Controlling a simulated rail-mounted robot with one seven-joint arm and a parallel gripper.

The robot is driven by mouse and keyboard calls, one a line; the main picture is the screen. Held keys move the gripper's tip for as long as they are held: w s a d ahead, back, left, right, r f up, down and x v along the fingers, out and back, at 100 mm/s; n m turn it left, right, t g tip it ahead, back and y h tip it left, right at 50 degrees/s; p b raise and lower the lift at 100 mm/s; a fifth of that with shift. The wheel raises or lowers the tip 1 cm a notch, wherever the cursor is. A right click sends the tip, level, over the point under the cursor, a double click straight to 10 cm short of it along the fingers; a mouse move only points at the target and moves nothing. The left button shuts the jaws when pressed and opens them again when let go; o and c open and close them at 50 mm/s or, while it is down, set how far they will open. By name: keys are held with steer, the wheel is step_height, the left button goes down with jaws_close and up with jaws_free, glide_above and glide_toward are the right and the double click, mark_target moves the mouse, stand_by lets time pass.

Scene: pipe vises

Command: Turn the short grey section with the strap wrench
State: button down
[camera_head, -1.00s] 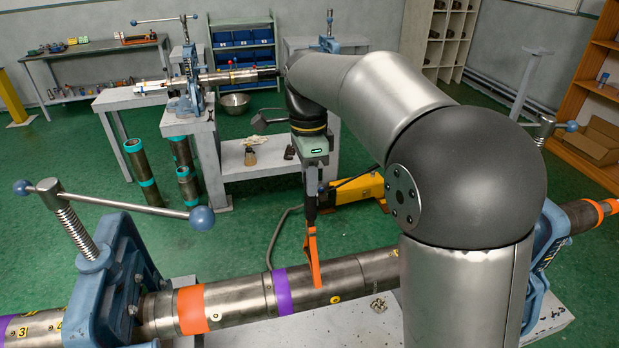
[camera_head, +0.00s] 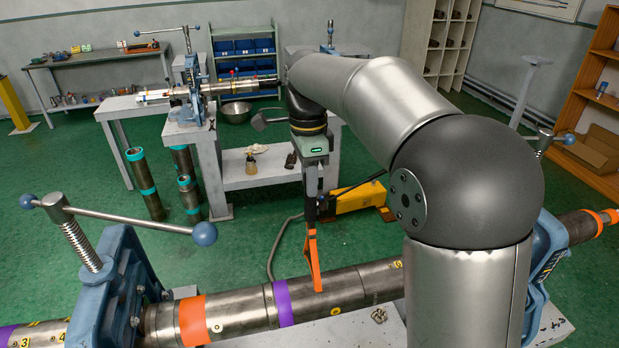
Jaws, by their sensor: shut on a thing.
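My gripper (camera_head: 312,192) points down and is shut on the strap wrench. Its orange strap (camera_head: 314,262) hangs as a narrow loop over the near pipe. The strap's lower end overlaps the pipe's upper side, just right of the purple band (camera_head: 284,302). I cannot tell whether it touches the pipe or goes around it. The grey section (camera_head: 345,291) under the strap has a small yellow mark and a joint line to its right. Another grey stretch (camera_head: 240,307) lies between the orange band (camera_head: 193,320) and the purple band. My arm hides part of the pipe on the right.
A blue vise (camera_head: 112,292) with a long handle (camera_head: 140,222) grips the pipe at left; another blue vise (camera_head: 545,250) stands at right. A light bench top (camera_head: 345,332) lies below. A yellow unit (camera_head: 358,203) and hose are behind. Green floor between benches is partly free.

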mark_target(310, 209)
steer(key=shift+r, duration=0.15)
steer(key=shift+s+f+b, duration=0.15)
steer(key=shift+f+b, duration=1)
steer(key=shift+f, duration=0.95)
steer(key=shift+s+f+b, duration=0.1)
steer(key=shift+f+b, duration=0.45)
steer(key=shift+f, duration=0.35)
steer(key=shift+f+b, duration=0.3)
steer(key=shift+f, duration=0.45)
steer(key=shift+s+f, duration=0.1)
steer(key=shift+s, duration=0.05)
